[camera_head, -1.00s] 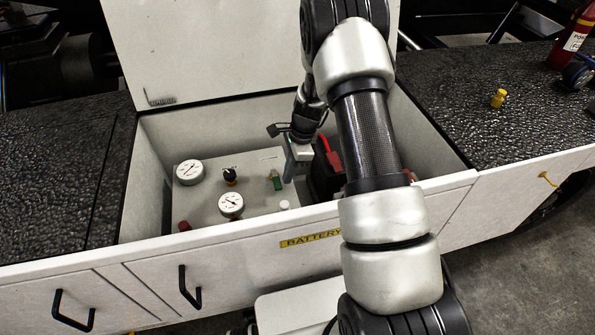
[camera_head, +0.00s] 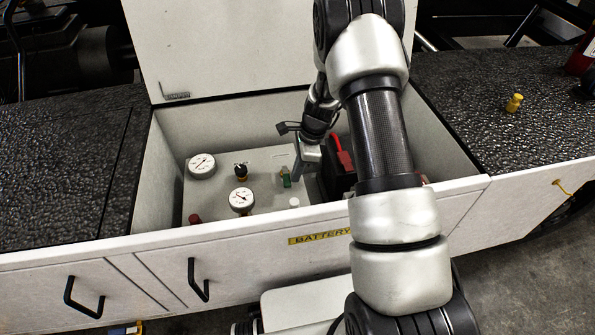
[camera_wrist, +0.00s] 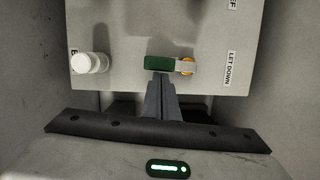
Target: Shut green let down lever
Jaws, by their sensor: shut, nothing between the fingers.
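The green let down lever (camera_wrist: 158,63) lies across the panel in the wrist view, to the left of its orange-yellow pivot and beside the LET DOWN label (camera_wrist: 231,68). The lever (camera_head: 286,178) shows small in the head view, on the grey panel inside the open compartment. My gripper (camera_wrist: 161,76) is shut and empty. Its fingertips are at the lower edge of the green handle in the wrist view; I cannot tell if they touch it. In the head view my gripper (camera_head: 299,170) is just right of the lever.
The panel (camera_head: 262,198) carries two white gauges (camera_head: 202,165) (camera_head: 241,199), a black knob (camera_head: 241,171) and a red knob (camera_head: 195,219). A white knob (camera_wrist: 90,63) is left of the lever in the wrist view. A black battery with a red part (camera_head: 343,152) stands close right of my gripper. Compartment walls enclose the panel.

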